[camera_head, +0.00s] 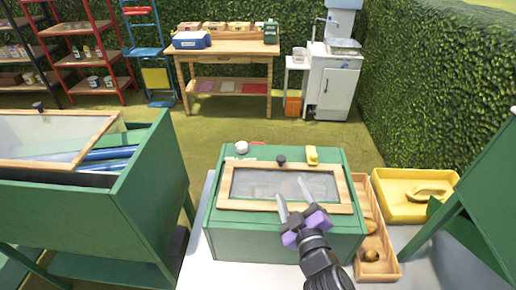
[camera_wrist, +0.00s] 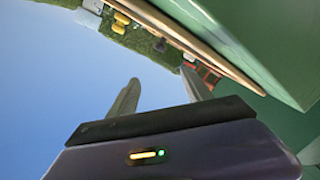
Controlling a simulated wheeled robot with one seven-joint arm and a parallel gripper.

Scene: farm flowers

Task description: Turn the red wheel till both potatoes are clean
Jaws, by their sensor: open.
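A green box (camera_head: 285,240) with a wood-framed window lid (camera_head: 240,206) stands on the pale table in the head view. The window is hazy, and I cannot make out potatoes behind it. A small red curved edge (camera_head: 258,143) shows behind the box's back rim; it may be the red wheel, mostly hidden. Two brown lumps like potatoes, one (camera_head: 371,226) behind the other (camera_head: 371,255), lie in a narrow wooden tray (camera_head: 392,266) right of the box. My gripper (camera_head: 291,187) is open and empty, in front of the lid in the picture. Its spread fingers (camera_wrist: 163,80) show in the wrist view.
A black knob (camera_head: 282,159), a yellow piece (camera_head: 312,155) and a white round piece (camera_head: 241,147) sit near the box's back. A yellow tray (camera_head: 385,205) lies right. A green bin (camera_head: 80,225) stands left. Grass behind is clear before the workbench (camera_head: 228,61).

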